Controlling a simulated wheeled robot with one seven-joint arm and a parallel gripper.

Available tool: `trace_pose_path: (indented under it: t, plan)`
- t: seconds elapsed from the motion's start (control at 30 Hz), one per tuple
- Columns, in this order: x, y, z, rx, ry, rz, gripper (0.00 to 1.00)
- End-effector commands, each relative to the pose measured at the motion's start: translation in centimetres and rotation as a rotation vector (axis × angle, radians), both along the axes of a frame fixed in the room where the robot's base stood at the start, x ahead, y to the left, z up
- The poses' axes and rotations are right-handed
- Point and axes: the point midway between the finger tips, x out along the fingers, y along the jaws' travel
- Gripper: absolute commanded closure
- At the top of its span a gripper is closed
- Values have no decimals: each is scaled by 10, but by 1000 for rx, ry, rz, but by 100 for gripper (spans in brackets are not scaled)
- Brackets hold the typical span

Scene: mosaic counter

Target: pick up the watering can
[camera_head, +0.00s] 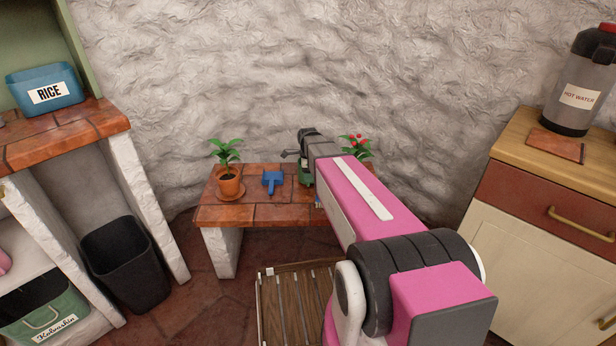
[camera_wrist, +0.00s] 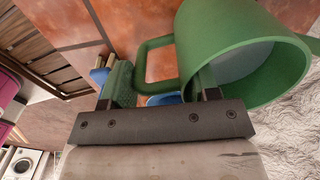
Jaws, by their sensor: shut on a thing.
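The green watering can (camera_wrist: 246,58) fills the upper right of the wrist view, tilted, with its open rim towards the camera and a loop handle on its left. My gripper (camera_wrist: 161,80) is shut on it, with the handle between the fingers; the exact contact is hard to see. In the head view a small green part of the can (camera_head: 304,174) shows beside my gripper (camera_head: 300,153), above the tiled bench (camera_head: 277,214). My arm hides the rest. I cannot tell whether the can touches the bench.
A potted plant (camera_head: 229,182) and a blue object (camera_head: 272,181) stand on the bench to the left. A red-flowered plant (camera_head: 356,146) is close behind my arm. The rough wall is behind. A wooden slatted crate (camera_head: 283,303) is on the floor in front.

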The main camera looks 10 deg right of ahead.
Motion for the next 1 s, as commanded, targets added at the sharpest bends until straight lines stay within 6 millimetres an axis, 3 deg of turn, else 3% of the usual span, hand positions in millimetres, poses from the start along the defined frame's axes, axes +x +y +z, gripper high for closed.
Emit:
trace_pose_path:
  t: [0.13,0.5,0.73,1.0]
  plan:
    - [-1,0,27,0,-3,0,92]
    - [-24,74,71,0,-2,3,92]
    - [-32,102,89,0,-1,2,92]
    - [-35,111,95,0,0,0,92]
